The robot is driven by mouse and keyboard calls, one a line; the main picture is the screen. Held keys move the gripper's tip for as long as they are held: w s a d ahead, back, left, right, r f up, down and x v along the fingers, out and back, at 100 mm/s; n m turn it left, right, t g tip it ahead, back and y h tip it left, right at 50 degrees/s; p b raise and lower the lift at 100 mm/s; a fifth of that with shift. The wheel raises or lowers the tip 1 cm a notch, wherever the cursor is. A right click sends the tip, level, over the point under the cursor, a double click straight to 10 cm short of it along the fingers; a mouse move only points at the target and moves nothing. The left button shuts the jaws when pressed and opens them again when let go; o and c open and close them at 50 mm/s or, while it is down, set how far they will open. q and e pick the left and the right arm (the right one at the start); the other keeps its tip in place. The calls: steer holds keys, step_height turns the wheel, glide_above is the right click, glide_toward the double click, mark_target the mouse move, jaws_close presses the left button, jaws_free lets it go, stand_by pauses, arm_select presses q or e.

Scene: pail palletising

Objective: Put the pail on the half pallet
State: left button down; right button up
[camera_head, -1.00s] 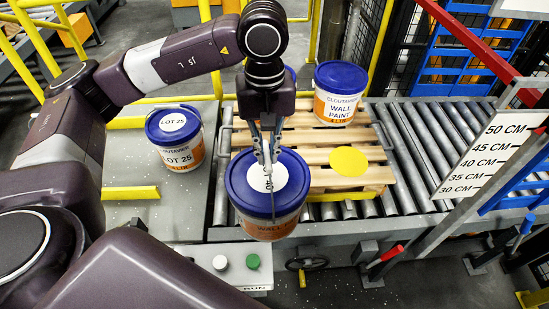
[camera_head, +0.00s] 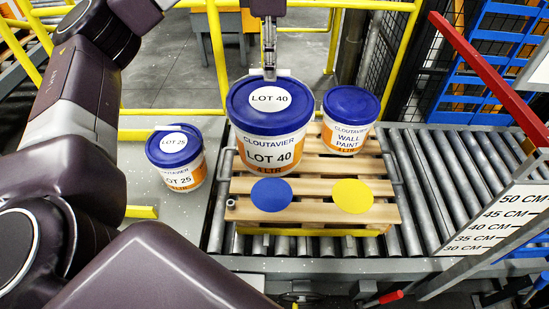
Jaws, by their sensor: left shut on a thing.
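The white and orange pail (camera_head: 268,140) with a blue lid marked LOT 40 hangs upright under my left gripper (camera_head: 269,74). The gripper is shut at the far edge of the lid; the handle is hard to make out. The pail looks raised over the back left of the wooden half pallet (camera_head: 310,214) and hides that part of it. A blue disc (camera_head: 271,195) and a yellow disc (camera_head: 353,196) lie bare on the pallet's front half. My right gripper is not in view.
A WALL PAINT pail (camera_head: 349,121) stands on the pallet's back right, close to the held pail. A LOT 25 pail (camera_head: 176,160) stands on the grey surface at left. Rollers (camera_head: 455,175) run right, near a height scale (camera_head: 497,222). Yellow rails (camera_head: 210,60) stand behind.

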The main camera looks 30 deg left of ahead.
mark_target(271, 98)
arm_select(q)
step_height(271, 98, down, 10)
steer(key=shift+f+b, duration=0.25)
steer(key=shift+b, duration=0.65)
steer(key=shift+f+p, duration=1.15)
steer(key=shift+f, duration=3.4)
steer(key=c, duration=2.3)
jaws_free()
steer(key=shift+s+f, duration=0.1)
steer(key=shift+f, duration=0.05)
steer(key=shift+c, duration=0.2)
steer(key=o, duration=0.3)
steer(key=shift+s, duration=0.1)
